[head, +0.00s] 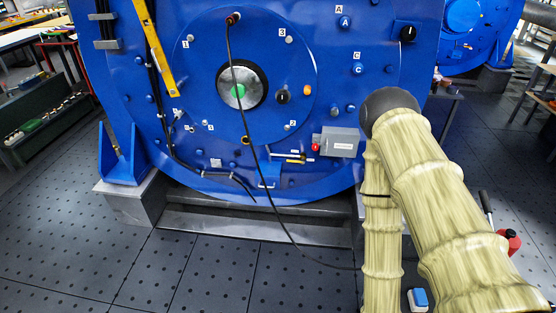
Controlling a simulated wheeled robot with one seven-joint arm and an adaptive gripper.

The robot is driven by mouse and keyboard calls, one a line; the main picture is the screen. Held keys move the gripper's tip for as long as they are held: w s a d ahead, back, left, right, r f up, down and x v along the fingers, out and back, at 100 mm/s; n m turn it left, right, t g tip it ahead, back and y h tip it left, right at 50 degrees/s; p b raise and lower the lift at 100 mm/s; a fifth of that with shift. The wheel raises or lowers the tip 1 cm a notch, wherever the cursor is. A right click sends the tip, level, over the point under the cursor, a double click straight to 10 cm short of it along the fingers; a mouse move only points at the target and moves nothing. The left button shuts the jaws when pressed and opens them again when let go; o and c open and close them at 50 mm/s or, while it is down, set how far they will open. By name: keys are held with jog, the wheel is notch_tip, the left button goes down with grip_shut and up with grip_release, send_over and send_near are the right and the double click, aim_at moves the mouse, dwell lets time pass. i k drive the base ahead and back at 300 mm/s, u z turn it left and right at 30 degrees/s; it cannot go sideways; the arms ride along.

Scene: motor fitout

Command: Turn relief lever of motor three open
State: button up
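A large blue motor face (330,75) fills the middle of the head view. No plate naming it as motor three is readable. A dark knob or lever (283,96) sits right of the central hub (240,88); another black knob (408,34) is on a blue box at upper right. I cannot tell which part is the relief lever, or its position. My arm, in a yellowish sleeve, rises at the right in front of the motor's lower right. My gripper is not visible.
A black cable (246,120) hangs from the motor to the floor. A grey box (340,142) with a red button is at lower right. A yellow level (156,45) leans at left. A red object (509,240) is at far right.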

aim_at(301, 162)
jog(key=u, duration=0.2)
jog(key=i, duration=1)
